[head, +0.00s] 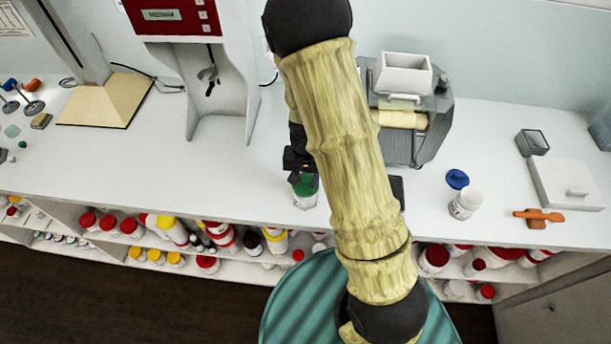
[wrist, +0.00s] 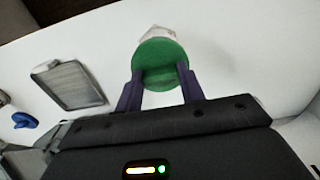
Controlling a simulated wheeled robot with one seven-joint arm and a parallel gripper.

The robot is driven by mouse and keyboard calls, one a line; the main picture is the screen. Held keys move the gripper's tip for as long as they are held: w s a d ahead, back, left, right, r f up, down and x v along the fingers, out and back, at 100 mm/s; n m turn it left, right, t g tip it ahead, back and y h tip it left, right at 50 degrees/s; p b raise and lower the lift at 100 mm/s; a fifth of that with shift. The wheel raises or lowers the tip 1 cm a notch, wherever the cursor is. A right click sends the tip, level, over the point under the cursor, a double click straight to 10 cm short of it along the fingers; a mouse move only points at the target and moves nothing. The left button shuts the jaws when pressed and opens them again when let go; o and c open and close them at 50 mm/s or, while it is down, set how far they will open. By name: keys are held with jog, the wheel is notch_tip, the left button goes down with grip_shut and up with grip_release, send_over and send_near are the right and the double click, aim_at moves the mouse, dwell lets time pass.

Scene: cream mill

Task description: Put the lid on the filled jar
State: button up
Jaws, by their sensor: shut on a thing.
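A green lid (wrist: 160,58) is held between the two purple fingers of my gripper (wrist: 160,75) in the wrist view. The lid (head: 305,184) also shows in the head view, at the top of a pale, clear-looking jar (head: 306,199) near the counter's front edge. Part of the jar (wrist: 158,33) shows just beyond the lid in the wrist view. I cannot tell whether the lid is seated or only close above the rim. My arm hides part of my gripper in the head view.
A white jar (head: 465,203) stands to the right, with a blue lid (head: 457,179) lying beside it. An orange scoop (head: 538,215) lies further right. A grey machine (head: 405,140) stands behind my arm. The counter left of the jar is clear.

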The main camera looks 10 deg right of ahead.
jog(key=shift+f, duration=0.15)
dwell(0.3)
jog(key=o, duration=1.9)
jog(key=shift+r+p, duration=1.95)
jog(key=shift+r, duration=0.35)
grip_shut()
